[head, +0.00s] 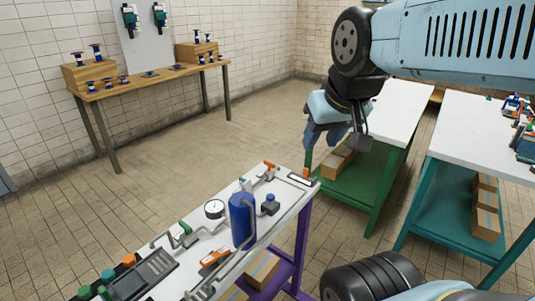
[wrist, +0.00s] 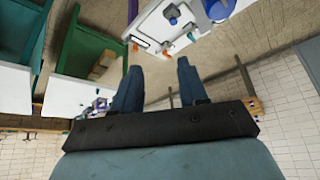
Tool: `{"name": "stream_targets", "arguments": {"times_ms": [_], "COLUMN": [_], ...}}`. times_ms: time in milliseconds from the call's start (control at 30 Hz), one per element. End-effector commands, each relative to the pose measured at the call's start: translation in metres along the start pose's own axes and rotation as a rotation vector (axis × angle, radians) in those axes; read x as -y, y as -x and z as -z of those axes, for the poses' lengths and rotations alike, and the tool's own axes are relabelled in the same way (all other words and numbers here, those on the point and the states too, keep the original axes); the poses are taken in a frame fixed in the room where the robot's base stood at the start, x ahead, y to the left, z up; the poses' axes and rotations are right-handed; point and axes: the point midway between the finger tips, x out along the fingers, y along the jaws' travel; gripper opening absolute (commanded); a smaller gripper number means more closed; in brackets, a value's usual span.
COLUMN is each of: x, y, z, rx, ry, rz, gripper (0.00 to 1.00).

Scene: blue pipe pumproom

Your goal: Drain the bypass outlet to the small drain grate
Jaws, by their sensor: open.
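A white-topped bench (head: 200,250) on purple legs carries the pipework. A blue cylinder (head: 242,220) stands upright on it, beside a round gauge (head: 214,209). A valve with an orange handle (head: 270,166) is near the far end; another orange handle (head: 214,258) is in front of the cylinder. A small dark-framed slot (head: 299,179), perhaps the small grate, lies at the far end. A larger dark grate (head: 150,272) is at the near end. I cannot tell which pipe is the bypass outlet. My gripper (head: 325,138) is open and empty, above and beyond the bench's far end; its fingers (wrist: 158,78) are apart.
A green table (head: 375,120) and a teal table (head: 470,130) with boxes below stand at the right.

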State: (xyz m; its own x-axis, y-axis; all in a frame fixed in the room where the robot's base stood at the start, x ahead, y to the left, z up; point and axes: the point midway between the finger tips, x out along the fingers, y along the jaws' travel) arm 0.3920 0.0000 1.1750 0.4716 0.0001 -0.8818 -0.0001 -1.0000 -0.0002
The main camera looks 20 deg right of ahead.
Motion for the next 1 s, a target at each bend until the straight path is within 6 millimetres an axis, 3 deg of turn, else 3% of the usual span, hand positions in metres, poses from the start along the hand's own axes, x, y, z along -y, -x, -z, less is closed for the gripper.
{"name": "stream_targets", "arguments": {"times_ms": [167, 367, 567, 767, 1000], "x": [0.000, 0.000, -0.016, -0.018, -0.019], "y": [0.000, -0.002, -0.016, -0.043, -0.088], "z": [0.000, 0.010, 0.048, 0.095, 0.148], "rx": [0.000, 0.016, 0.080, 0.161, 0.254], "ry": [0.000, -0.024, -0.137, -0.280, -0.450], "rz": [0.000, 0.010, 0.038, 0.051, 0.033], "gripper": [0.43, 0.63, 0.81, 0.81, 0.81]}}
